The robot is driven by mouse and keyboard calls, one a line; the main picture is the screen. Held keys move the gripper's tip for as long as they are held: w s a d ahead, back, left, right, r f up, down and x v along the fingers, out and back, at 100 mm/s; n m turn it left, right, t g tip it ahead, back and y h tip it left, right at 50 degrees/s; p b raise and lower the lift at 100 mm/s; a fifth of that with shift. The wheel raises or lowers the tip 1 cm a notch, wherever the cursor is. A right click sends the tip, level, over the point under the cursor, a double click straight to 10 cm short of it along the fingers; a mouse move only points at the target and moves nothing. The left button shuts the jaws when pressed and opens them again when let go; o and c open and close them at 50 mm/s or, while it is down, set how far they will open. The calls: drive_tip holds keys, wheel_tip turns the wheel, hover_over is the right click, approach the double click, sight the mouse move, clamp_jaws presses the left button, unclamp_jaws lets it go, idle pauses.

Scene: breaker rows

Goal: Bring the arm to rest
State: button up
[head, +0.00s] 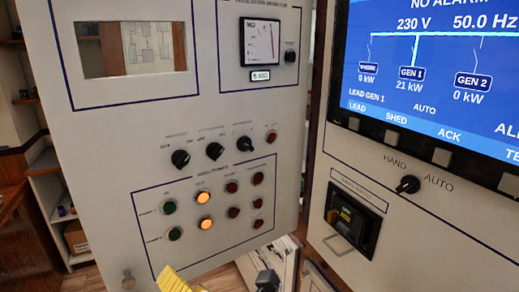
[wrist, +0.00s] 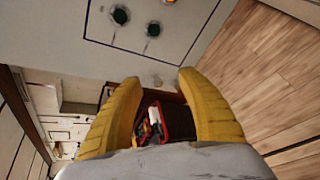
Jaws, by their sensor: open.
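My gripper (wrist: 158,90) shows in the wrist view with its two yellow fingers spread apart and nothing between the tips. Beyond the fingers are the lower part of a grey panel and the floor. In the head view a yellow part of my gripper shows at the bottom edge, in front of the lower part of the left panel (head: 110,140). The rest of the gripper is cut off there. The fingers look apart from the panel, but the exact gap cannot be told.
The left panel carries black rotary knobs (head: 214,151), lit orange lamps (head: 204,197) and green buttons (wrist: 121,15). A right panel holds a blue screen (head: 430,70), a HAND/AUTO knob (head: 408,185) and a black breaker (head: 354,219). Shelves (head: 50,185) stand at left. Wooden floor (wrist: 265,60) is clear at right.

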drive_tip(key=w+d+f+m+h, duration=0.2)
drive_tip(key=w+d+m+h, duration=0.1)
drive_tip(key=d+m, duration=0.65)
drive_tip(key=w+d+f+m+h, duration=0.2)
drive_tip(key=d+f+m+h, duration=0.15)
drive_tip(key=d+m, duration=0.6)
drive_tip(key=s+d+f+m+g+h, duration=0.1)
drive_tip(key=s+d+m, duration=0.1)
drive_tip(key=d+m, duration=0.4)
drive_tip(key=s+d+f+m+g+h, duration=0.1)
drive_tip(key=s+d+m+g, duration=0.1)
drive_tip(key=d+m, duration=0.5)
drive_tip(key=shift+s+f+m, duration=0.25)
drive_tip(key=shift+m, duration=0.25)
drive_tip(key=shift+a+h, duration=0.1)
drive_tip(key=shift+h, duration=0.15)
